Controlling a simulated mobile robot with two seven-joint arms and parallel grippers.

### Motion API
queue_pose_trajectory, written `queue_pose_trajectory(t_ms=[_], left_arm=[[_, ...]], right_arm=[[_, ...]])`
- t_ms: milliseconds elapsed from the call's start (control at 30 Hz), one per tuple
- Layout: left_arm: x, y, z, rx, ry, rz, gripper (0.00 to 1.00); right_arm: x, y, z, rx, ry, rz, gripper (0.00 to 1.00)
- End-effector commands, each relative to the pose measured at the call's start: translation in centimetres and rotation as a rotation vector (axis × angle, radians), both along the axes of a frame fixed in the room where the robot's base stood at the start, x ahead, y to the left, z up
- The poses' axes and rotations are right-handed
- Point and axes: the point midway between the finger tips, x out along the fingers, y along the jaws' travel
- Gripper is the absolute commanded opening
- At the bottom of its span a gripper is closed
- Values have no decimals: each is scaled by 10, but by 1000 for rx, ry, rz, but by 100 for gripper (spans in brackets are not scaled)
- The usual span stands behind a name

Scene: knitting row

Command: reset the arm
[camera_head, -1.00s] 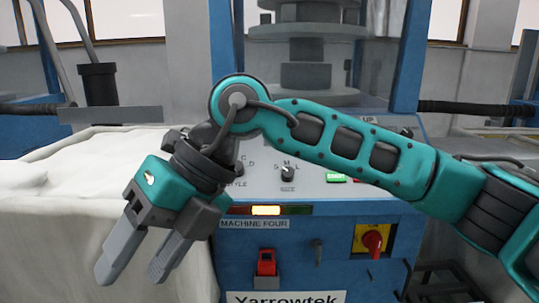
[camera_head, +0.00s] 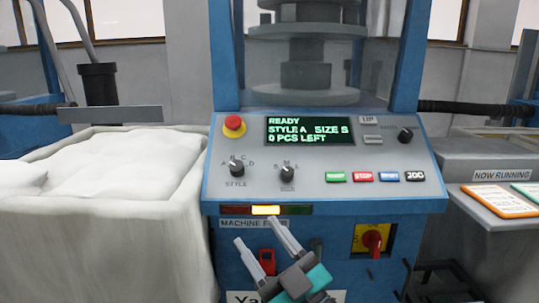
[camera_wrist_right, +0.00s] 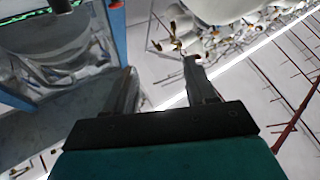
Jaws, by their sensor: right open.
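My right gripper (camera_head: 262,238) is low in the head view, in front of the lower front of the blue machine. Its two grey fingers are apart and point up and to the left, with nothing between them. In the right wrist view the fingers (camera_wrist_right: 160,85) are also apart and empty. The rest of my right arm is below the frame. My left gripper is not in view. The machine's control panel (camera_head: 320,215) is uncovered, and its screen (camera_head: 310,131) reads READY, STYLE A, SIZE S, 0 PCS LEFT.
A bin with white cloth (camera_head: 110,170) stands at the left. A red-and-yellow switch (camera_head: 372,240) is below. A shelf with an orange-framed card (camera_head: 500,201) is at the right.

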Motion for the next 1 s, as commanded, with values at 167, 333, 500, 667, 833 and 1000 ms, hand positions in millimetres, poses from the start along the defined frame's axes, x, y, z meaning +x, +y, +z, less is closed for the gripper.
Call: queue_pose_trajectory(t_ms=[167,333,500,667,833,1000], left_arm=[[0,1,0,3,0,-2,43],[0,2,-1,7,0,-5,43],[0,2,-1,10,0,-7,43],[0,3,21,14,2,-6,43],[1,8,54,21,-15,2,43],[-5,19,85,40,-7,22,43]], right_arm=[[-11,-62,-113,5,415,-184,56],[-53,-109,-203,-23,751,-301,56],[-108,-144,-267,-62,1015,-370,56],[-140,-161,-273,-85,1144,-401,56],[-142,-167,-246,-89,1140,-419,56],[-146,-175,-212,-96,1138,-439,56]])
